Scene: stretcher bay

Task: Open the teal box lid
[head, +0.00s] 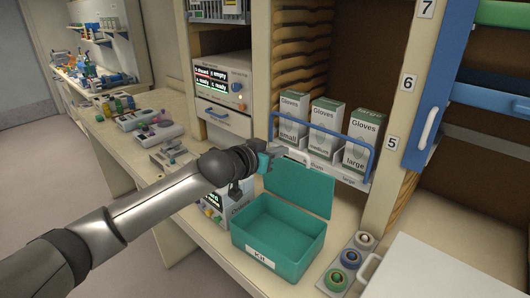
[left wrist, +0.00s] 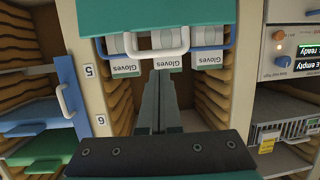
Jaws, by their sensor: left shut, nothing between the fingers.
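The teal box (head: 278,262) with the "Kit" label stands on the counter, and its inside shows empty. Its teal lid (head: 300,191) stands raised at the back of the box, roughly upright. A white handle (head: 297,156) shows at the lid's upper edge. In the left wrist view the lid (left wrist: 160,10) fills the top, with the white handle (left wrist: 158,50) below it. My left gripper (head: 273,153) is at the lid's upper left corner, close to the handle. Its fingers (left wrist: 159,75) are shut and empty; whether they touch the handle I cannot tell. My right gripper is not in view.
Glove boxes (head: 325,125) stand in a blue-railed rack behind the lid. A device with a display (head: 213,205) stands left of the box. Shelf uprights rise behind.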

